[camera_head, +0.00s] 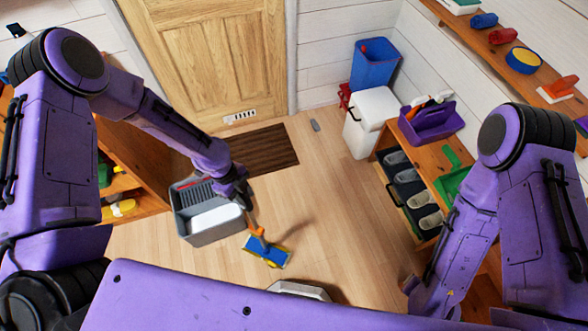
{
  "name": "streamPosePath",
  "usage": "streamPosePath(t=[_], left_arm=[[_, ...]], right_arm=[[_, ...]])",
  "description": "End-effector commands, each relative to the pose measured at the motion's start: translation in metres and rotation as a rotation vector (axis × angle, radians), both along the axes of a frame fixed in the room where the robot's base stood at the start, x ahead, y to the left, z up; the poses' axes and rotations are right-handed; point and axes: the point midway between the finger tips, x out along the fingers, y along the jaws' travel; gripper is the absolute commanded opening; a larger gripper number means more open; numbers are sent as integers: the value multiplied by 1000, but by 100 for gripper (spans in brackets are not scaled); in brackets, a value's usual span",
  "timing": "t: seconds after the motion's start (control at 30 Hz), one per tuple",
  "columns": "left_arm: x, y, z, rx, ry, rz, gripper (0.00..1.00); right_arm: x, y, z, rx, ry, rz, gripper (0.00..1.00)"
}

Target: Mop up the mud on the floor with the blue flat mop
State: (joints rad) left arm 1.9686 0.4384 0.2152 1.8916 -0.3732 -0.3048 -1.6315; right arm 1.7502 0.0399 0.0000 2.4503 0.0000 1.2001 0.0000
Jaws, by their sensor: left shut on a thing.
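My left gripper (242,196) is shut on the handle of the blue flat mop, beside the grey bucket. The mop's blue head (268,253) has yellow edges and an orange joint; it is low over or on the wooden floor, and I cannot tell whether it touches. The handle is mostly hidden by my gripper and arm. A faint brownish dark patch (298,232) lies right of the mop head; I cannot tell whether it is mud or shadow. My right arm hangs at the right, and its gripper does not show.
A grey mop bucket (207,238) stands left of the mop head. A dark brown mat (262,150) lies before the wooden door (215,50). A white bin (368,120) and a shoe bench (390,158) stand at right. The middle floor is mostly clear.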

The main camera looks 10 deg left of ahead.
Motion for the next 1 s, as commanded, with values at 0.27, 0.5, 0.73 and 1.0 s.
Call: streamPosePath(t=[0.27,0.5,0.73,1.0], left_arm=[[1,-2,33,-1,0,-5,0],[2,-4,47,-1,0,-8,0],[2,-4,48,-1,0,-8,0],[2,-4,48,-1,0,-8,0]], right_arm=[[0,0,27,0,0,0,64],[0,0,38,0,0,0,64],[0,0,38,0,0,0,64],[0,0,38,0,0,0,64]])
